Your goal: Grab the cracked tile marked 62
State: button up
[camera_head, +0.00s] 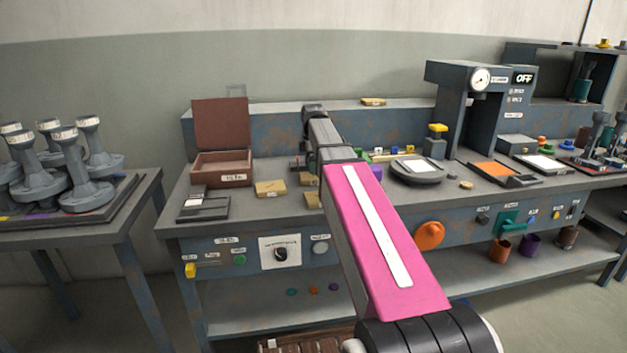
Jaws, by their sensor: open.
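Several flat tan-yellow tiles lie on the workbench. One tile (270,188) is in front of the open brown box, one (308,179) is behind it to the right, and one (313,200) is partly hidden by my arm. Another tile (373,101) rests on the raised back ledge. I cannot read a number or make out a crack on any of them, so I cannot tell which is marked 62. My gripper (299,163) is at the far end of my pink arm, above the bench near these tiles. It is open and looks empty; its fingertips are small and partly hidden.
The brown box (222,170) stands open at the left. A dark press (484,110) with a gauge and an OFF sign stands right, beside a round plate (416,171). A side table (105,205) holds grey stamp-like tools. Bare bench top shows between the tiles and the box.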

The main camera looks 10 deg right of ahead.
aim_at(313, 176)
notch_tip(313, 176, down, 5)
jog(key=shift+d, duration=0.1)
jog(key=shift+w, duration=0.1)
jog(key=c, duration=0.9)
jog(key=shift+r, duration=0.15)
jog(key=shift+c, duration=0.2)
